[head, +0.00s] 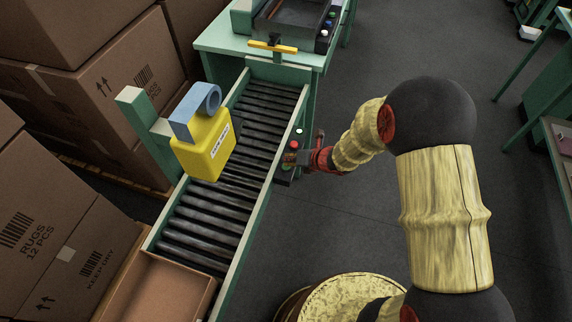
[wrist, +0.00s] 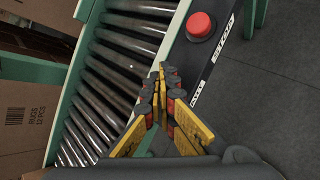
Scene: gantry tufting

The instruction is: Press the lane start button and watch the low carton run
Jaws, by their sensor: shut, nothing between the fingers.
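The roller lane (head: 205,215) runs away from me in the head view, and its rollers also show in the wrist view (wrist: 112,60). A dark button panel (wrist: 222,50) is fixed along its right rail, with a large red button (wrist: 201,24) and white labels. The label nearest my gripper (wrist: 197,93) seems to read START; the button beside it is hidden behind my fingers. My gripper (wrist: 162,74) is shut and empty, its tips over the panel's edge by the rail; contact cannot be told. In the head view it is beside the panel (head: 292,158). An open low carton (head: 165,285) sits at the lane's near end.
A yellow box with a blue top part (head: 205,148) hangs over the lane from a green post (head: 145,125). A yellow bar (head: 272,46) crosses the far end, before a green table (head: 225,40). Stacked cartons (head: 90,90) crowd the left.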

